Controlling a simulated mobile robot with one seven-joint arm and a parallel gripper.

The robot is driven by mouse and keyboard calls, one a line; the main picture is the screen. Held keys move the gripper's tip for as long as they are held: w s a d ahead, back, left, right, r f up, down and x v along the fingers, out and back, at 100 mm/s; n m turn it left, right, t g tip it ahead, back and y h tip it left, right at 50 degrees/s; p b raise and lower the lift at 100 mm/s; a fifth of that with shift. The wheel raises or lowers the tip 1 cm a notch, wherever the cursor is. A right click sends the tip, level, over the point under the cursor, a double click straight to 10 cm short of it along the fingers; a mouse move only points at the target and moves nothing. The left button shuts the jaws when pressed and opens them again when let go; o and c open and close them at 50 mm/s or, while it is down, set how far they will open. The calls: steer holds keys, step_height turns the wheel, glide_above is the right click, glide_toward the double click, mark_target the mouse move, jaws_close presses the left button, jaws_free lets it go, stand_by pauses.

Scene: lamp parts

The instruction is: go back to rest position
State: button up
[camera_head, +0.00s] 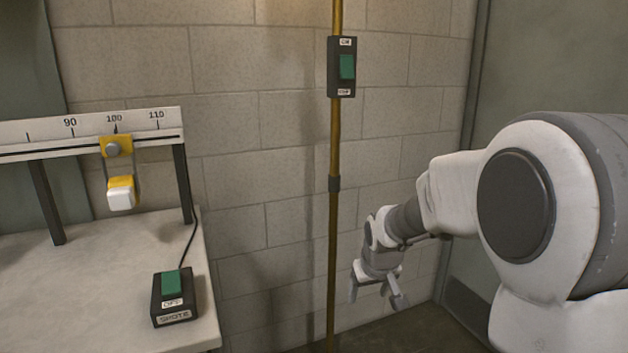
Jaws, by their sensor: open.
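My gripper (375,291) hangs at the lower right of centre, at the end of my white arm. Its two fingers point down and are spread apart, with nothing between them. It is to the right of the brass pole and apart from it. The floor and the block wall show behind it.
A brass pole (334,240) with a green wall switch (343,67) stands mid-view. Floor (425,325) is clear near the gripper.

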steer(key=s+d+r+m, duration=0.1)
steer(key=s+d+r, duration=0.1)
steer(key=s+r, duration=0.9)
steer(key=s+m, duration=0.1)
steer(key=s, duration=1.6)
step_height(320, 180, up, 20)
steer(key=p, duration=2)
steer(key=shift+d+t, duration=0.25)
steer(key=shift+t, duration=0.05)
